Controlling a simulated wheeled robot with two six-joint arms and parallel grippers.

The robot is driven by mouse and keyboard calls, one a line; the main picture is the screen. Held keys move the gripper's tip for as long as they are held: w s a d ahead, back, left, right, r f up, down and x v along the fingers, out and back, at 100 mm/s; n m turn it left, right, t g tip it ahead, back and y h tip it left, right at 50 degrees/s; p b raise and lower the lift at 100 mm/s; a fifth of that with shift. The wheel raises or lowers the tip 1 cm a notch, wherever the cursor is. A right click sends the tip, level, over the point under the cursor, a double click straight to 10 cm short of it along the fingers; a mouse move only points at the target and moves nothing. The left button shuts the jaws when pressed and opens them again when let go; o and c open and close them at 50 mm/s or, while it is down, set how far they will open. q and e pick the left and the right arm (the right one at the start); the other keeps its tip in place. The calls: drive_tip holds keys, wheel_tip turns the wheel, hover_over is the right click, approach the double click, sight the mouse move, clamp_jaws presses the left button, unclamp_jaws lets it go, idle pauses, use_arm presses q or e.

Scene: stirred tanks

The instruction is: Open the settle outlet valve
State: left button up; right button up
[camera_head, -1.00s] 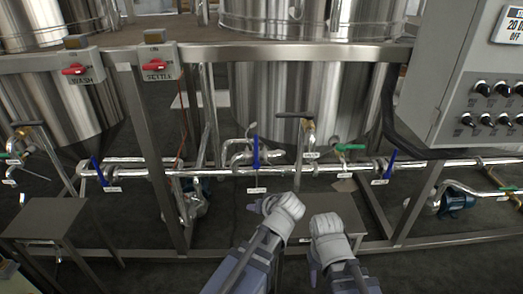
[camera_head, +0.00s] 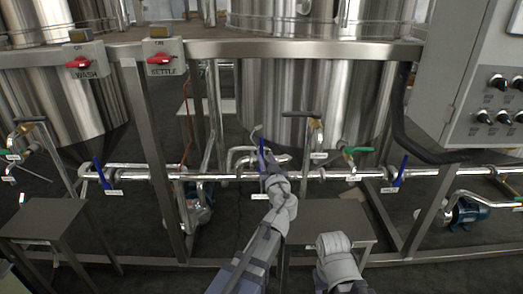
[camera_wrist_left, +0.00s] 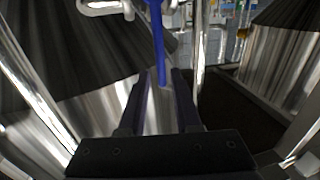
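A blue valve handle (camera_head: 262,155) stands upright on the horizontal steel pipe in front of the middle tank. My left gripper (camera_head: 271,164) is at this handle and partly overlaps it in the head view. In the left wrist view the blue handle (camera_wrist_left: 157,45) reaches down between the two dark fingers of my left gripper (camera_wrist_left: 163,78). The fingers are apart, with gaps beside the handle. My right gripper (camera_head: 333,245) is low in front of the pipe, and its fingers cannot be made out. The small label (camera_head: 260,196) below the valve is too small to read.
Other blue handles stand left (camera_head: 99,171) and right (camera_head: 401,171) on the pipe. A green-handled valve (camera_head: 357,150) is to the right. A steel frame rail (camera_head: 300,50) crosses above, and a control cabinet (camera_head: 475,75) is at upper right. A low platform (camera_head: 325,225) lies below.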

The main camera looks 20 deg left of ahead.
sight(262, 149)
use_arm(q)
drive_tip(key=x, duration=0.7)
drive_tip(key=shift+w+a, duration=0.15)
drive_tip(key=shift+w, duration=0.1)
clamp_jaws()
idle(1.1)
